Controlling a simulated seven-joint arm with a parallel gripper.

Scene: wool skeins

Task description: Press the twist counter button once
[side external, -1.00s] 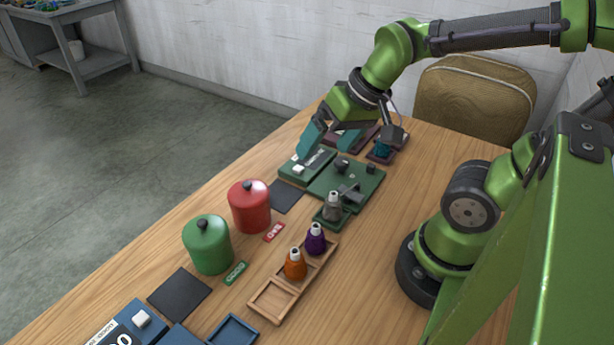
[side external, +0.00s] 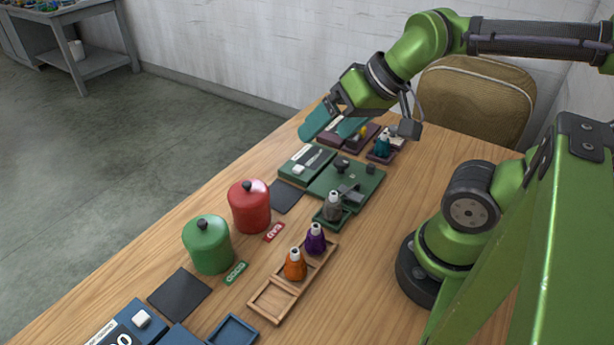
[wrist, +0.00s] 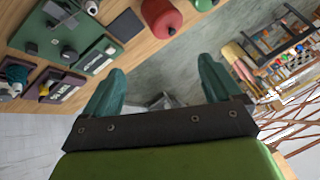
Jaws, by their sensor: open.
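A dark green counter box (side external: 309,160) with a label strip and a white button (side external: 298,169) sits near the table's far left edge. I cannot read which one is the twist counter. My gripper (side external: 326,131) is open and empty, above the far end of the table and apart from the green box. Its two teal fingers stand wide apart in the wrist view (wrist: 162,68).
A green board (side external: 358,184) with dark fittings adjoins the green box. Maroon stations stand behind, partly hidden by my gripper. Red (side external: 249,206) and green (side external: 207,245) lidded pots, a wooden tray (side external: 268,301) with purple and orange skeins, and dark mats (side external: 180,293) lie nearer.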

